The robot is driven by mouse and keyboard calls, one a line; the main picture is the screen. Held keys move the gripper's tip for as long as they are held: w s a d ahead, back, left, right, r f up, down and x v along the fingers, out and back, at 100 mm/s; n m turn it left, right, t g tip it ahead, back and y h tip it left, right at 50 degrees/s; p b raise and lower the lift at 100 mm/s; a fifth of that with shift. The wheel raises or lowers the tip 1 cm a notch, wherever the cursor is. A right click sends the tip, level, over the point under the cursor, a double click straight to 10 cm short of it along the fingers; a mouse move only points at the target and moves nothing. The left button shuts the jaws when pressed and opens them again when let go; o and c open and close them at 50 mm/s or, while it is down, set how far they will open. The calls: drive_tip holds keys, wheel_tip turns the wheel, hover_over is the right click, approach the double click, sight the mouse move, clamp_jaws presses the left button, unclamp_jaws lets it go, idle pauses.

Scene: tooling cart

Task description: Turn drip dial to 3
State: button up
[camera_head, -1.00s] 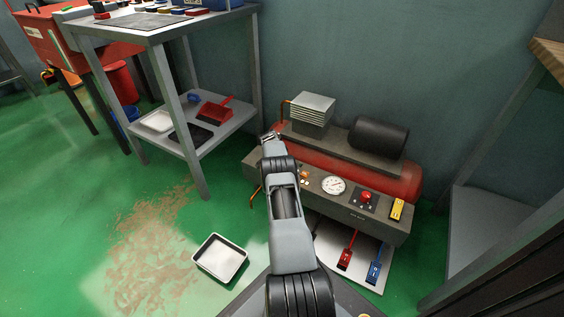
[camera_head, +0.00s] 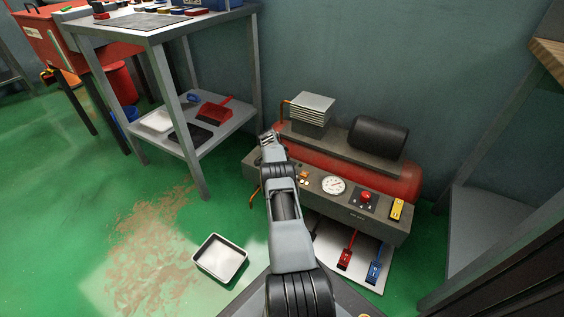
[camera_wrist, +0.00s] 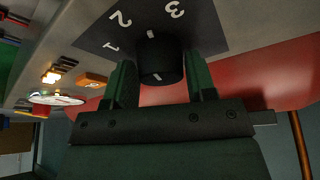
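The drip dial (camera_wrist: 162,66) is a black round knob on a dark plate (camera_wrist: 207,35) with white numbers 1, 2 and 3, seen in the wrist view. A white mark at the dial's upper end lies between the 2 and the 3; another white mark shows on its near part. My gripper (camera_wrist: 162,82) has one green-padded finger on each side of the dial, seemingly against it. In the head view my gripper (camera_head: 267,139) is at the left end of the grey and red machine (camera_head: 407,178); the dial is hidden there.
The machine's front carries a round white gauge (camera_head: 333,185), a red knob (camera_head: 366,197) and a yellow part (camera_head: 397,209). Red (camera_head: 345,257) and blue (camera_head: 373,271) handles hang below. A white tray (camera_head: 221,259) lies on the green floor. A grey shelf table (camera_head: 207,135) stands left.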

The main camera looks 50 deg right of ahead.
drive_tip(key=shift+o, duration=1.2)
drive_tip(key=shift+w+a, duration=0.1)
drive_tip(key=p+v, duration=0.7)
drive_tip(key=v, duration=0.7)
drive_tip(key=shift+o, duration=0.2)
drive_tip(key=shift+f, duration=0.1)
